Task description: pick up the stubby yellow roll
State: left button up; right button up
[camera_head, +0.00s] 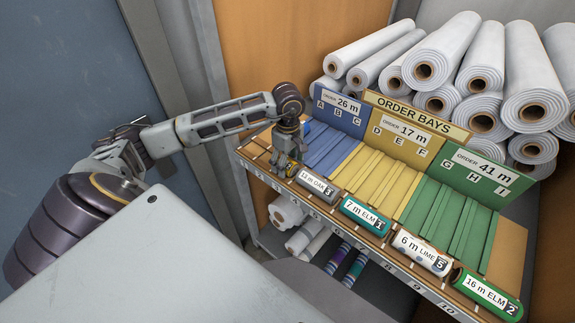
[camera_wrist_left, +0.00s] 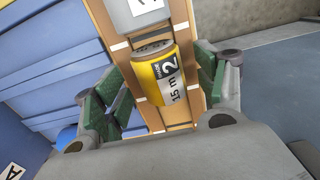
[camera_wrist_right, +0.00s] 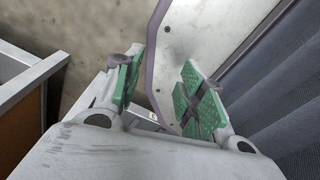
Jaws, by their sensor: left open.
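The stubby yellow roll (camera_wrist_left: 156,72) lies on the wooden rack in the left wrist view, with a white label and a black patch marked 2. My left gripper (camera_wrist_left: 160,92) is open, with one green-padded finger on each side of the roll and a gap visible beside it. In the head view my left gripper (camera_head: 289,160) is over the left end of the front row and hides most of the roll. My right gripper (camera_wrist_right: 165,90) is open and empty in the right wrist view, away from the rack.
To the right of my left gripper lie a grey OAK roll (camera_head: 318,184), a teal ELM roll (camera_head: 366,215), a white LIME roll (camera_head: 421,253) and a green ELM roll (camera_head: 486,294). Blue, yellow and green order bays (camera_head: 410,150) rise behind. Large white rolls (camera_head: 440,55) are stacked at the back.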

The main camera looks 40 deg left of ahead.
aim_at(288, 161)
pick_arm(q)
jog(key=shift+f, duration=0.25)
jog(key=shift+c, duration=0.2)
pick_arm(e)
jog(key=shift+d, duration=0.5)
pick_arm(q)
jog(key=c, duration=1)
jog(key=shift+r, duration=0.2)
pick_arm(e)
jog(key=shift+a, duration=0.25)
pick_arm(q)
jog(key=shift+r, duration=0.9)
notch_tip(288, 161, up, 6)
jog(key=shift+b, duration=0.55)
jog(key=shift+r, duration=0.95)
pick_arm(e)
jog(key=shift+d+f, duration=0.45)
jog(key=shift+f, duration=0.2)
